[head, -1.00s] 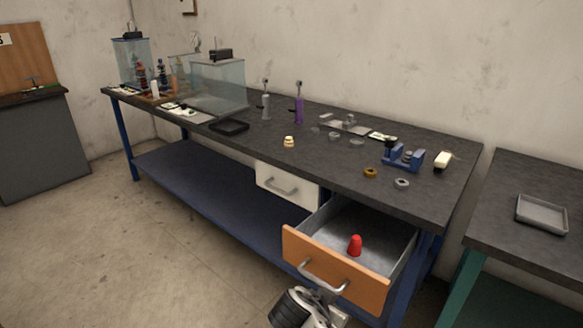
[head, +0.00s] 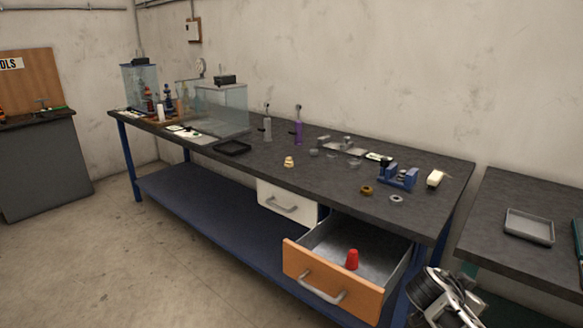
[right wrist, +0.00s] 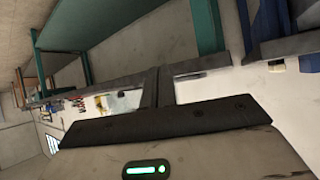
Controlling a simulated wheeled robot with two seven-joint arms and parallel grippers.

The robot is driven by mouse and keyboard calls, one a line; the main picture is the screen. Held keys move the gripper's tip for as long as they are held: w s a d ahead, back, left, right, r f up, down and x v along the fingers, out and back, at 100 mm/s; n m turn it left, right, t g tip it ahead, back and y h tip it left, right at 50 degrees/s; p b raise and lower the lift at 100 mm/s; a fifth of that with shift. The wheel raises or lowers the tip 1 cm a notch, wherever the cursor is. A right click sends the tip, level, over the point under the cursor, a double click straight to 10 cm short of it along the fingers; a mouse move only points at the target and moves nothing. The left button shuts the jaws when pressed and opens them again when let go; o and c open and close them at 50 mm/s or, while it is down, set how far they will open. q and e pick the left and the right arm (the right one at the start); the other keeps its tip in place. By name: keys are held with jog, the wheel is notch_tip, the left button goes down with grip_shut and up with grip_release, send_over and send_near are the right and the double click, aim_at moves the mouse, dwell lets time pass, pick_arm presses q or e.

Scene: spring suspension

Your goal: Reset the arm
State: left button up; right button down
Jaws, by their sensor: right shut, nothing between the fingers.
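My right arm shows at the lower right of the head view, to the right of the open orange-fronted drawer (head: 330,282) and clear of its handle. In the right wrist view my right gripper (right wrist: 159,72) has its two dark fingers together with nothing between them. The drawer is pulled out under the bench and holds a red tapered piece (head: 352,260) standing upright. My left gripper is not in view.
The long dark bench (head: 300,182) carries a blue fixture (head: 397,178), small rings, two bottles and a clear box (head: 221,108). A white drawer (head: 287,203) is closed. A second table with a grey tray (head: 530,227) stands at right. Floor at left is clear.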

jog(key=s+d+r+m+g+h, duration=0.2)
jog(key=s+d+r+m, duration=0.1)
jog(key=d+r, duration=0.75)
jog(key=s+d+r+m+g+h, duration=0.1)
jog(key=s+d+r+m+h, duration=0.15)
jog(key=d+r, duration=0.8)
jog(key=w+a+n+t+y, duration=0.5)
jog(key=w+n+t, duration=0.3)
jog(key=n, duration=0.3)
jog(key=w+a+n+t+y, duration=0.5)
jog(key=w+n+t, duration=0.25)
jog(key=n, duration=0.35)
jog(key=s+a+f+n+g+y, duration=0.1)
jog(key=s+a+f+y, duration=0.1)
jog(key=s+a+f, duration=0.35)
jog(key=s+a+f+g+y, duration=0.1)
jog(key=s+a+f, duration=0.1)
jog(key=a+f, duration=0.65)
jog(key=s+a+f+n+g+y, duration=0.15)
jog(key=s+a+f, duration=0.3)
jog(key=f, duration=0.55)
jog(key=s+a+f+m+g+y, duration=0.1)
jog(key=s+a+f, duration=0.3)
jog(key=s+a, duration=0.3)
jog(key=s+a+f+m+g+y, duration=0.2)
jog(key=s+a+f, duration=0.2)
jog(key=s+a, duration=0.4)
jog(key=s, duration=0.7)
jog(key=shift+s+a, duration=0.3)
